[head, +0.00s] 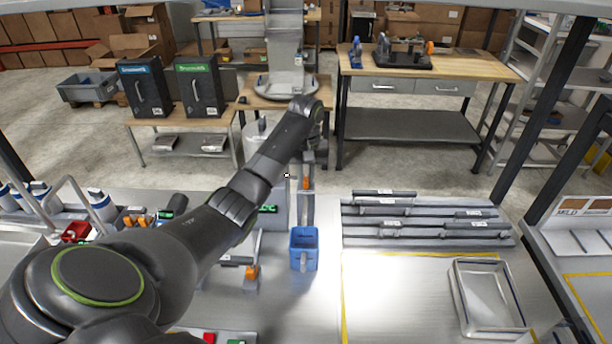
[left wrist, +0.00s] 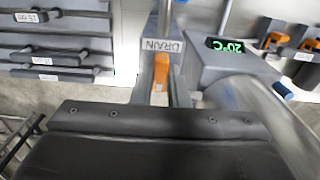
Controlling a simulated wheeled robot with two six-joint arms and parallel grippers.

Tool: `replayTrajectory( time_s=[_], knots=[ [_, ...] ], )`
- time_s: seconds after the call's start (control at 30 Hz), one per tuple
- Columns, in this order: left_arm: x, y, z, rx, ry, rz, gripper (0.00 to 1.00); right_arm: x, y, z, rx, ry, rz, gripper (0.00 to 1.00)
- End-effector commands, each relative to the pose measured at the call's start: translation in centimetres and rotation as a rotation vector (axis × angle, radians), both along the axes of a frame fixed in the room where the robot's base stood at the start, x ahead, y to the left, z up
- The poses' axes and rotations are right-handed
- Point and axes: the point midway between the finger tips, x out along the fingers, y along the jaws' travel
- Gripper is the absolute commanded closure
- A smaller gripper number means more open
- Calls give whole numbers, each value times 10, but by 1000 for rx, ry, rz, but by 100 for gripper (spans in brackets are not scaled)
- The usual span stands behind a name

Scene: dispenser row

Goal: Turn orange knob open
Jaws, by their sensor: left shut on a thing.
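The orange knob (head: 307,183) is on a grey upright post behind the blue container. The exact turn of the knob is hard to tell. My right gripper is not in view.
A blue open container (head: 304,250) stands on the counter just below the post. A box with a green 20°C display (left wrist: 232,46) is beside the knob. Another orange part (head: 252,272) is lower left. A metal tray (head: 487,297) lies right; the middle counter is clear.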

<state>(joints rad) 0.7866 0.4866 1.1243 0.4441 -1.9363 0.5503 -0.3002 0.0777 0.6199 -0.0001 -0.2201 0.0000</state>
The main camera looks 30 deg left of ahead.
Motion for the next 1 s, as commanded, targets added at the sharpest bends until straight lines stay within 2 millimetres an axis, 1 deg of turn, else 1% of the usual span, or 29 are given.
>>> replayTrajectory(
  time_s=[0.03, 0.27, 0.3, 0.47, 0.77, 0.87, 0.97, 1.0],
  knots=[
    [1, 1, 2, 2, -6, 3, 100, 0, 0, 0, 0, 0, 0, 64],
    [1, 1, 3, 3, -6, 3, 100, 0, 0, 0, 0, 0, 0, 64],
    [1, 1, 3, 3, -6, 3, 85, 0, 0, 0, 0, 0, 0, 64],
    [1, 1, 2, 2, -5, 2, 65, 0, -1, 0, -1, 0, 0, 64],
    [1, 1, 2, 2, -3, 1, 65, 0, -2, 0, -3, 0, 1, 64],
    [3, 2, 10, 2, -3, 1, 65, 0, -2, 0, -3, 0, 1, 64],
    [9, 5, 25, 2, -5, 1, 65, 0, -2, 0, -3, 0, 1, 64],
    [11, 7, 34, 2, -6, 0, 65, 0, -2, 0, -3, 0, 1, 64]
  ],
)
